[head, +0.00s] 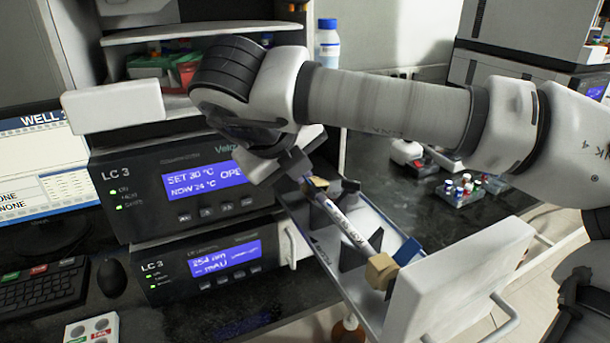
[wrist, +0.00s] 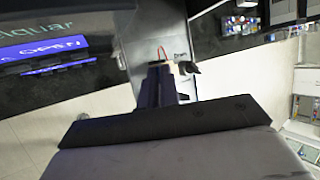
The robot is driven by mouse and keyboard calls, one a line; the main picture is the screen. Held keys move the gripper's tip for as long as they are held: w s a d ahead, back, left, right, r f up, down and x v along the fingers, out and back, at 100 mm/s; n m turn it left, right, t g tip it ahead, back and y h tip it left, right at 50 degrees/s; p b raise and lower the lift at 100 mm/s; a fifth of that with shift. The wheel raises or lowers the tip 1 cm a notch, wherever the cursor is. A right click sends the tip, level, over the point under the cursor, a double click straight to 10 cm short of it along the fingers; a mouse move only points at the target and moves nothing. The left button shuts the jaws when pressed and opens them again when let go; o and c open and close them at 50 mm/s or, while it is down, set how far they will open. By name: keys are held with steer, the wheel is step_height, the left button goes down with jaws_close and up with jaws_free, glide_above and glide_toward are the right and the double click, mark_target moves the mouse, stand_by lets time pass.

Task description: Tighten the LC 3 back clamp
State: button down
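The LC 3 column drawer (head: 325,262) is pulled out to the right of the lower LC 3 unit. A slim silver column (head: 347,228) with a printed label lies along it, between dark upright holders (head: 352,256). A tan block (head: 381,271) sits at its front end. My gripper (head: 303,180) is low over the back end of the column, beside the back clamp area, and partly hides it. In the wrist view, my dark fingers (wrist: 162,88) are close together, with a black piece (wrist: 188,68) just right of them and a red tube (wrist: 163,52) beyond. Contact is unclear.
The upper LC 3 unit (head: 180,185) stands left of my gripper, its display reading SET 30, NOW 24 and OPEN. The drawer's white front panel (head: 455,285) stands upright at its outer end. Small vials (head: 465,190) stand on the dark bench behind.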

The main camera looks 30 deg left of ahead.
steer(key=shift+s+a+f+t+h+b, duration=0.2)
steer(key=shift+t+h+b, duration=0.1)
steer(key=shift+t+b, duration=0.1)
stand_by(0.3)
steer(key=c, duration=1.6)
jaws_free()
steer(key=p+v, duration=1)
steer(key=v, duration=0.4)
steer(key=shift+a+f, duration=0.1)
steer(key=shift+f, duration=0.05)
